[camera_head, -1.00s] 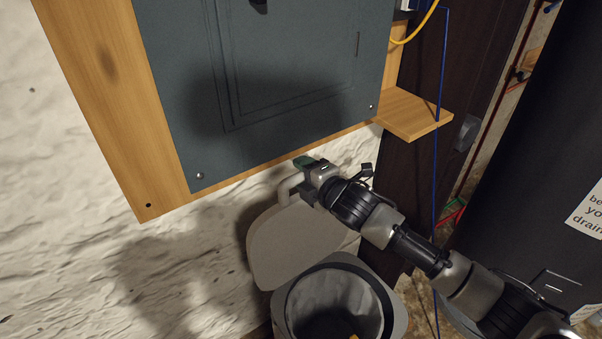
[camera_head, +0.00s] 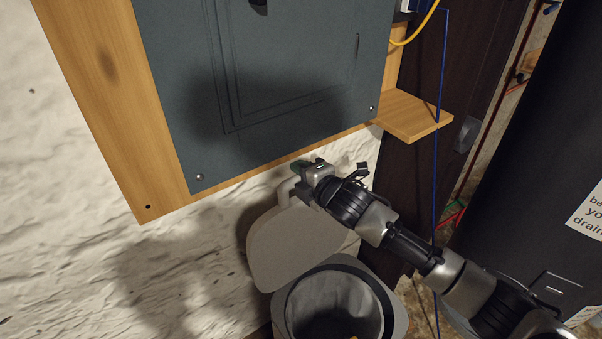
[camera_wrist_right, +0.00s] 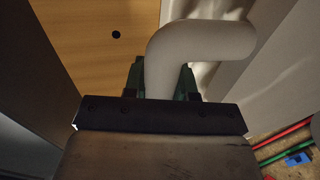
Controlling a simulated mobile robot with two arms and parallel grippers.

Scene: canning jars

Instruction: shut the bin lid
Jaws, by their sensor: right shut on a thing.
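The grey bin (camera_head: 396,300) stands low by the wall with its lid (camera_head: 285,250) swung up and open, leaning back toward the wall. A dark liner shows in the bin's round opening. The lid has a pale bent handle (camera_head: 286,190) at its top edge. My right gripper (camera_head: 298,170) is at this handle and shut on it. In the right wrist view the handle (camera_wrist_right: 205,45) runs between the two green fingertips of the right gripper (camera_wrist_right: 160,80). My left gripper is not in view.
A dark blue-grey panel (camera_head: 290,70) on a wooden board (camera_head: 105,90) hangs just above my right gripper. A small wooden shelf (camera_head: 412,115) juts out at right. A blue cord (camera_head: 435,180) hangs beside my arm. A large black tank (camera_head: 540,170) stands at right.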

